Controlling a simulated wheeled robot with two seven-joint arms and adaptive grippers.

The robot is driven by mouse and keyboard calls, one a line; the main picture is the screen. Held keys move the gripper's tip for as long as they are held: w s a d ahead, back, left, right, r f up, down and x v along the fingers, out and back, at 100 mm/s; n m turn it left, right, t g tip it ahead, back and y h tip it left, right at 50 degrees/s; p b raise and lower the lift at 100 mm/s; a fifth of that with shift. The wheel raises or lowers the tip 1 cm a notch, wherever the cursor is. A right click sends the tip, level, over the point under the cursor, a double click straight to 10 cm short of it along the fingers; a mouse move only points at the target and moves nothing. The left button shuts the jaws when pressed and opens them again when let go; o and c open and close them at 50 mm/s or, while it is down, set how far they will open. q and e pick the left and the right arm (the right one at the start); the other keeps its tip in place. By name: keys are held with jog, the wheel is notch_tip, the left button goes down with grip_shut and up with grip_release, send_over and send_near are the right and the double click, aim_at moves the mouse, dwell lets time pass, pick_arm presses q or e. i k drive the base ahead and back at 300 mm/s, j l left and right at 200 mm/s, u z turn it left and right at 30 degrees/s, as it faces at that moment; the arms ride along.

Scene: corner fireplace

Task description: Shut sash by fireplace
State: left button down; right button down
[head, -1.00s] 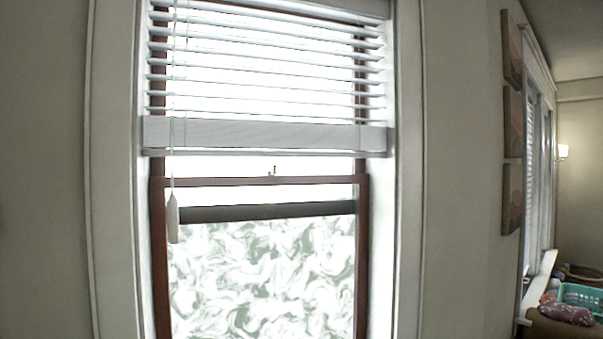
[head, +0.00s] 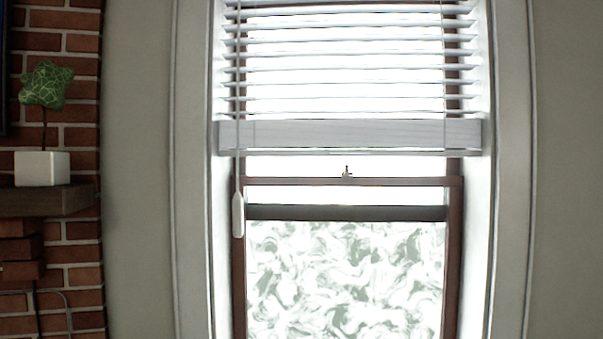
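The window sash (head: 400,183) has a dark red-brown frame with a small latch (head: 347,172) on its top rail. A darker horizontal rail (head: 345,213) shows just below that top rail, with a bright strip between them. Patterned frosted glass (head: 345,280) fills the part below. The sash's bottom edge is out of view, so I cannot tell how far it is raised. The brick fireplace (head: 78,235) stands at the left. Neither of my grippers is in view.
A white blind (head: 350,134) hangs over the upper window, with its cord and pull (head: 238,214) at the left side. A wooden mantel (head: 45,201) juts from the bricks and holds a white pot (head: 42,168) with a leafy plant (head: 45,85). Plain wall flanks the window.

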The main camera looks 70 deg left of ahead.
aim_at(454, 185)
jog(key=i+u, duration=0.1)
jog(key=u, duration=0.4)
jog(key=i+u, duration=0.15)
jog(key=u, duration=0.35)
jog(key=i+u, duration=0.1)
jog(key=u, duration=0.4)
jog(key=i+l+u, duration=0.1)
jog(key=u, duration=0.4)
